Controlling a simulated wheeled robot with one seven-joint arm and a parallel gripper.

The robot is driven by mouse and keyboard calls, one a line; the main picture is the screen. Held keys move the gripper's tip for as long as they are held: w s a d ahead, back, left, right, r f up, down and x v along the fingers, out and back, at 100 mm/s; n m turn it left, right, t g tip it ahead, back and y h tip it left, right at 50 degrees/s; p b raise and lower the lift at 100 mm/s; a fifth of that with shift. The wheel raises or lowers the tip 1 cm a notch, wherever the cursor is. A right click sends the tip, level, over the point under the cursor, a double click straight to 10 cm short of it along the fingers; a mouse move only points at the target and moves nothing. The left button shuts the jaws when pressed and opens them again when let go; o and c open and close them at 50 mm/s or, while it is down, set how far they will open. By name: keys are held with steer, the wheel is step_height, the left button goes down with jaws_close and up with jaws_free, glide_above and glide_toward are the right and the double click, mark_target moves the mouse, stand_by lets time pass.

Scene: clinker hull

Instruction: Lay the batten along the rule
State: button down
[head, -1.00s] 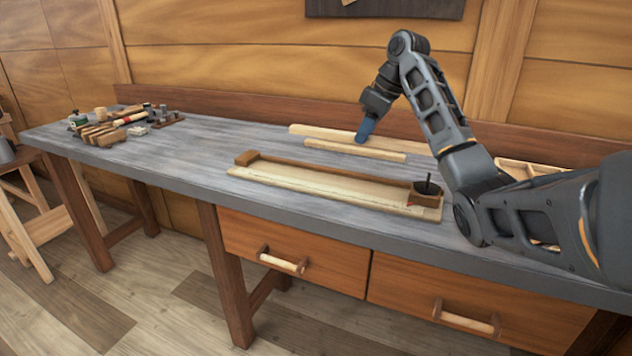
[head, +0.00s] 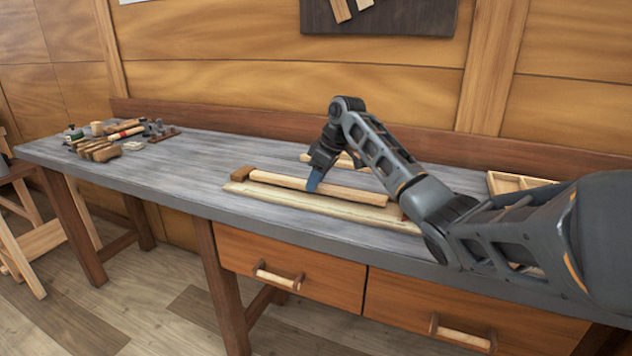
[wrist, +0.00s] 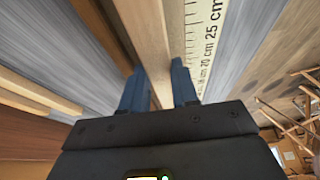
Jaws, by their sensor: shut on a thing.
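The batten (head: 355,192) is a long pale wooden strip. My gripper (head: 314,184) is shut on it, with blue fingers on either side. The rule (head: 265,194) is a pale board on the bench, and the batten runs lengthwise over it, roughly parallel. In the wrist view, the batten (wrist: 150,30) passes between my fingers (wrist: 158,70), beside the rule's centimetre marks (wrist: 205,35). A dark brown strip (wrist: 103,30) runs on its other side. A brown block (head: 243,174) stands at the rule's left end, near the batten's end. I cannot tell whether the batten touches the rule.
Another pale strip (head: 345,162) lies behind, partly hidden by my arm. Several tools (head: 105,140) lie at the bench's left end. A pale divided tray (head: 515,183) is at the right. The bench (head: 190,178) is clear between tools and rule.

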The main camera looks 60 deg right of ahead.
steer(key=shift+f, duration=0.35)
steer(key=shift+f, duration=0.15)
steer(key=c, duration=1.1)
jaws_free()
steer(key=v, duration=1.2)
steer(key=shift+b, duration=0.4)
